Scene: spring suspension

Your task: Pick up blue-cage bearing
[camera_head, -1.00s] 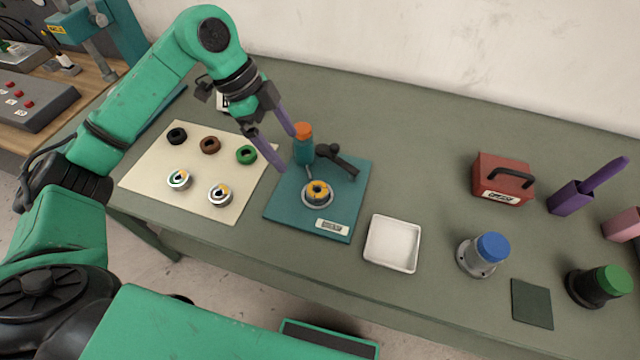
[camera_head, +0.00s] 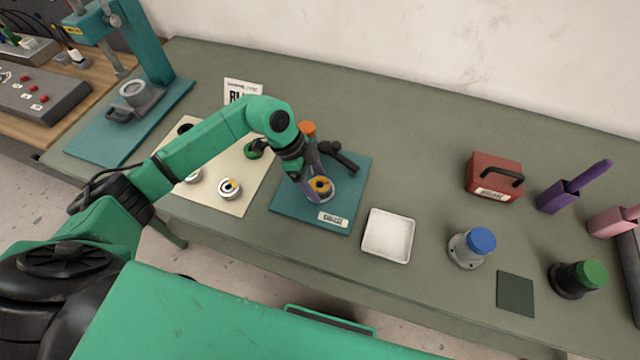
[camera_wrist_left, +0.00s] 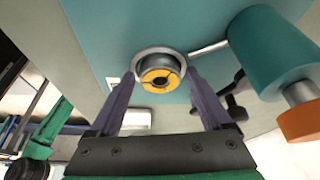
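On the teal mat (camera_head: 345,212) sits a silver round holder with a yellow-orange ringed part (camera_head: 320,184). The part also shows in the left wrist view (camera_wrist_left: 160,78). My left gripper (camera_head: 318,178) is above it, pointing down. In the wrist view its two purple fingers (camera_wrist_left: 163,84) are open, one on each side of the silver rim; I cannot tell whether they touch it. No blue cage can be made out. My right gripper is not in view.
A teal cylinder with an orange cap (camera_head: 307,129) and a black tool (camera_head: 340,155) stand close behind my left gripper. A white tray (camera_head: 388,236) lies to the right. Further right are a blue-capped post (camera_head: 472,247) and a red box (camera_head: 493,176).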

